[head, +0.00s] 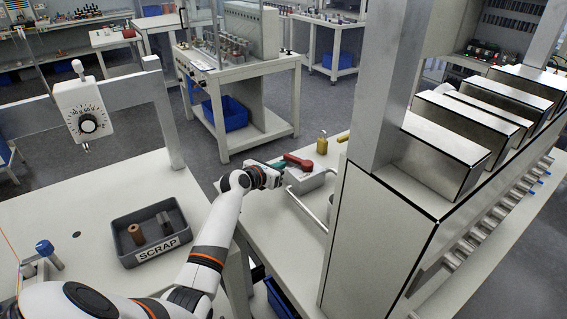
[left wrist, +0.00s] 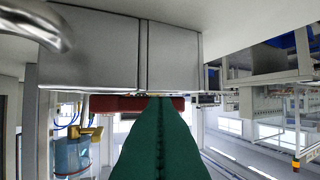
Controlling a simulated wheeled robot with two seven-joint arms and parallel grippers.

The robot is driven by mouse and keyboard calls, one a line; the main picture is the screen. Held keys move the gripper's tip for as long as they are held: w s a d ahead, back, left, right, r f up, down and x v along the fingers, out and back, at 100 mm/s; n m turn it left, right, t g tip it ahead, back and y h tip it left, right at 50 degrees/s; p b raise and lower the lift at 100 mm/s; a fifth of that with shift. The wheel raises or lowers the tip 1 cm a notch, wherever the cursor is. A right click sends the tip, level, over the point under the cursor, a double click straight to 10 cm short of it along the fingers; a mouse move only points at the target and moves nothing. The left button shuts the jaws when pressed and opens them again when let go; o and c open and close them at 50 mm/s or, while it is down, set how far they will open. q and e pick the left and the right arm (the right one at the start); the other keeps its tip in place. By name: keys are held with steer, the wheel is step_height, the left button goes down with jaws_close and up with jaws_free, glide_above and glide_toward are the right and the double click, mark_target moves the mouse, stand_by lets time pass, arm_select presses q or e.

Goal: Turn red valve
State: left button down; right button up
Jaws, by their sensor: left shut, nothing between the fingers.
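The red valve (head: 298,161) is a flat red handle on top of a grey metal box (head: 310,180), on the bench right of centre in the head view. In the left wrist view the red handle (left wrist: 125,103) shows as a bar along the edge of the grey box (left wrist: 95,55). My left gripper (head: 279,165) has green fingers and is at the left end of the red handle. In the left wrist view its fingers (left wrist: 160,110) are shut together, with nothing between them, and cover part of the handle. Whether they touch it I cannot tell. My right gripper is not in view.
A yellow brass fitting (head: 322,144) stands behind the red handle. A curved metal handrail (head: 306,208) is in front of the box. A tall white cabinet (head: 375,235) blocks the right side. A SCRAP tray (head: 130,225) sits on the left table.

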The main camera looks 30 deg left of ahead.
mark_target(298, 161)
arm_select(q)
steer(key=w, duration=0.2)
steer(key=shift+w+r, duration=0.1)
steer(key=shift+w, duration=0.2)
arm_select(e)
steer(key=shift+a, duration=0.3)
